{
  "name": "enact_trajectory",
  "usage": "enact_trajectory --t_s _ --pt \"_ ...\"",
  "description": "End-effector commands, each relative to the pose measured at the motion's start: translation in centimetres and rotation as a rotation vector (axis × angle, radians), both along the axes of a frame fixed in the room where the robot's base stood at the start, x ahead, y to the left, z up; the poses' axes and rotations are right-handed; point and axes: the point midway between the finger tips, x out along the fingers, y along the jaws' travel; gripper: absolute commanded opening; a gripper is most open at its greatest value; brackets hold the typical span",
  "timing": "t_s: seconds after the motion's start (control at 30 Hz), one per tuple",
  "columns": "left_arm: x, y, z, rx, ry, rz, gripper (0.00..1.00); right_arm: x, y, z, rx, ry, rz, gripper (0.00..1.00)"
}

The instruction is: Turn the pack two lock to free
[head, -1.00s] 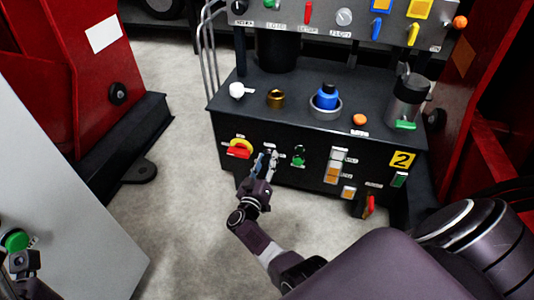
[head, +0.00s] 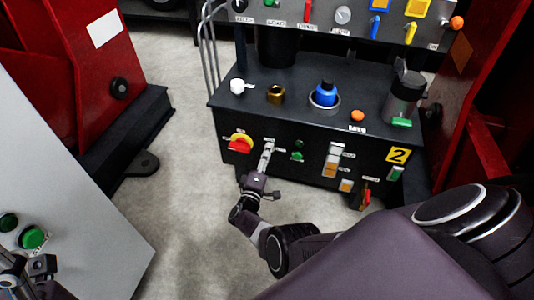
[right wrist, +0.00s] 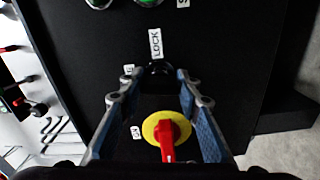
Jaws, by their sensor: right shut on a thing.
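Pack two is the black box (head: 308,165) with the yellow "2" plate (head: 398,155) on its front. The lock is a small dark knob (right wrist: 160,68) below the white LOCK label (right wrist: 155,43) in the right wrist view. My right gripper (head: 267,149) is at the front panel and hides the knob in the head view. In the right wrist view its fingertips (right wrist: 156,79) are on either side of the knob, closed on it. The knob's pointing direction cannot be made out. My left gripper (head: 25,272) is at the lower left, partly cut off.
A red switch on a yellow plate (head: 240,144) is just left of my right gripper; it also shows between the fingers (right wrist: 167,131). Green buttons (head: 297,149) are close on the right. A grey cabinet (head: 85,200) with a green button (head: 33,237) stands at left.

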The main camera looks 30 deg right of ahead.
Motion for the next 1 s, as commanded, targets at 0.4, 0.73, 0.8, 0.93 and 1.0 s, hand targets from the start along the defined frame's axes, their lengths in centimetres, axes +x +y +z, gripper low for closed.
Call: enact_trajectory --t_s 0.4,0.73,0.8,0.93,1.0 --pt "0.01 0.00 0.16 0.000 0.001 0.000 0.61 0.04 0.17 -0.11 -0.106 0.129 0.005 0.07" --pt "0.02 0.00 0.18 0.000 0.000 0.000 0.61 0.04 0.15 -0.13 -0.118 0.144 0.004 0.07" --pt "0.01 0.01 0.18 0.000 0.000 0.000 0.61 0.03 0.14 -0.12 -0.118 0.144 0.004 0.07" --pt "0.01 0.01 0.18 0.000 0.000 0.000 0.61 0.03 0.13 -0.12 -0.119 0.143 0.003 0.32" --pt "0.01 0.01 0.19 0.000 0.000 0.000 0.61 0.02 0.13 -0.11 -0.118 0.142 0.003 0.40"
